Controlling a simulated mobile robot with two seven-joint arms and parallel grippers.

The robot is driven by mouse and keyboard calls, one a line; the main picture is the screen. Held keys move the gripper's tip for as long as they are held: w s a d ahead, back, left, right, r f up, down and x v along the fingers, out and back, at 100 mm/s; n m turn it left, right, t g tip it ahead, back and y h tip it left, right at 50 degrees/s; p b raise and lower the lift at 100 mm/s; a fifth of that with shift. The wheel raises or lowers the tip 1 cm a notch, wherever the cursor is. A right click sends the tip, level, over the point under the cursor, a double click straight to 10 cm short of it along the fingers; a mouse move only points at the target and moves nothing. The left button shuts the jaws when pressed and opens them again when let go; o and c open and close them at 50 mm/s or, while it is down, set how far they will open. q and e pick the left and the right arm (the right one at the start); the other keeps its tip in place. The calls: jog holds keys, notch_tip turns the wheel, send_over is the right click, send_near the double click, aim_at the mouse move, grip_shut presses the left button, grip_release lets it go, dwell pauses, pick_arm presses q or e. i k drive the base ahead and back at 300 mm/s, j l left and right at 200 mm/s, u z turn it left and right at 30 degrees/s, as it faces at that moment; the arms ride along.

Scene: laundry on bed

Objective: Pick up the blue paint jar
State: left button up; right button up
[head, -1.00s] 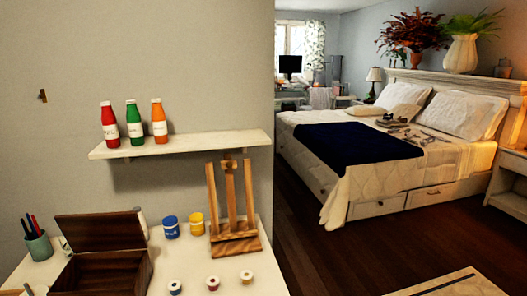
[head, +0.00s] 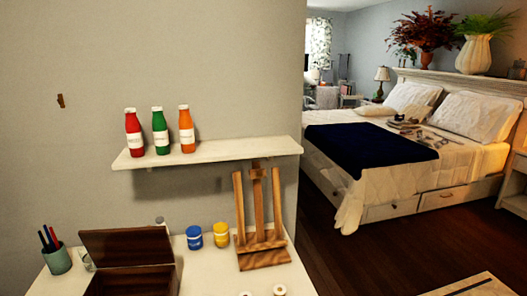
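A wooden easel (head: 260,230) stands right of the two jars. Neither of my grippers shows in the head view.
A wall shelf (head: 220,152) above the desk holds red, green and orange bottles (head: 160,132). A cup of pens (head: 56,258) is at the desk's left. Small spools (head: 279,290) sit at the bottom edge. A bed (head: 400,165) and open dark floor lie to the right.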

aim_at(195, 245)
jog(key=i+l+z, duration=0.35)
jog(key=l, duration=0.15)
jog(key=i+l+z, duration=0.15)
jog(key=l+z, duration=0.2)
jog(key=i+l+z, duration=0.1)
jog(key=i+l, duration=0.35)
jog(key=i, duration=0.3)
jog(key=i+l+z, duration=0.15)
jog(key=i, duration=0.2)
jog(key=i+u, duration=0.2)
jog(key=u, duration=0.25)
jog(key=i+l+u, duration=0.15)
jog(key=u, duration=0.25)
jog(key=i+l+u, duration=0.2)
jog(key=u, duration=0.25)
jog(key=i+l+u, duration=0.1)
jog(key=u, duration=0.35)
jog(key=i+l+u, duration=0.15)
jog(key=u, duration=0.3)
jog(key=i+l+u, duration=0.1)
jog(key=u, duration=0.35)
jog(key=i+l+u, duration=0.1)
jog(key=u, duration=0.25)
jog(key=l+u, duration=0.55)
jog(key=u, duration=0.2)
jog(key=l+u, duration=0.65)
jog(key=i+l, duration=0.05)
jog(key=l, duration=0.05)
